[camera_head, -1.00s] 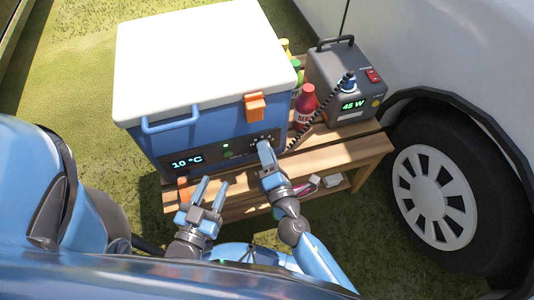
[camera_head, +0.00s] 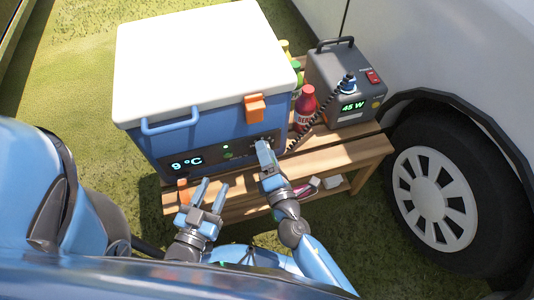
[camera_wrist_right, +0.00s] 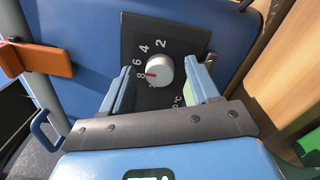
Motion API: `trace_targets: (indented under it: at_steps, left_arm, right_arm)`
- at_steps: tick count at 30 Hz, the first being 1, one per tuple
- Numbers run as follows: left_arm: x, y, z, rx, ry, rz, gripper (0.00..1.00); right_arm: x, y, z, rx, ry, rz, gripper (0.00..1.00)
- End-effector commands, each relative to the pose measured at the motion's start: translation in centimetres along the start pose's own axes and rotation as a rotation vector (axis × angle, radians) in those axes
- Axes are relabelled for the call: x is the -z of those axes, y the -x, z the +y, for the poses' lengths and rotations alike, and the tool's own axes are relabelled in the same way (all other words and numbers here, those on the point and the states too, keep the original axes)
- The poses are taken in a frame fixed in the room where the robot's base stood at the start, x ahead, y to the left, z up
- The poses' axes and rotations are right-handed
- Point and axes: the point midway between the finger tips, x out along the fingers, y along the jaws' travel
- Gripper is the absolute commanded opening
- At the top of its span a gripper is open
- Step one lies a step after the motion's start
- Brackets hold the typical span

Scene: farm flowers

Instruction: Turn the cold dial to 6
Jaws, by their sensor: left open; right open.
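The cold dial (camera_wrist_right: 159,71) is a round silver knob with a red pointer on a black plate (camera_wrist_right: 190,42) marked with white numbers including 2, 4, 6 and 8. In the right wrist view the pointer is at or close to the 8. My right gripper (camera_wrist_right: 160,88) is open, with one finger on each side of the dial; I cannot tell if they touch it. In the head view my right gripper (camera_head: 265,146) hides most of the dial on the blue cooler (camera_head: 215,134). The cooler's display (camera_head: 187,163) reads 9 °C. My left gripper (camera_head: 208,190) is open and empty before the cooler front.
The cooler stands on a wooden bench (camera_head: 340,153). A grey power box (camera_head: 345,80) showing 45 W stands to its right, with a black coiled cord (camera_head: 318,112) between them. Bottles (camera_head: 305,103) stand behind the cord. An orange latch (camera_head: 255,108) sits above the dial.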

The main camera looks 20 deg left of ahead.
Motion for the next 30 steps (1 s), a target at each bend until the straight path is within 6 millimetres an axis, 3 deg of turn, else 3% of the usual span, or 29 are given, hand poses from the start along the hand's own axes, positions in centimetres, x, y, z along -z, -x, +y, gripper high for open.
trace_targets:
  at_steps: [5, 21, 30]
  left_arm:
    - [-0.2, 0.0, 0.0, 0.000, 0.000, 0.000, 0.43]
    - [-1.2, 0.0, 0.0, 0.000, 0.000, 0.000, 0.43]
    - [-1.3, 0.0, 0.0, 0.000, 0.000, 0.000, 0.43]
  right_arm:
    - [0.1, 1.4, -0.2, 0.002, 0.001, 0.002, 0.60]
    - [0.1, 9.6, -0.1, 0.002, 0.001, 0.004, 0.60]
    - [0.0, 10.8, 0.0, 0.001, 0.000, 0.001, 0.60]
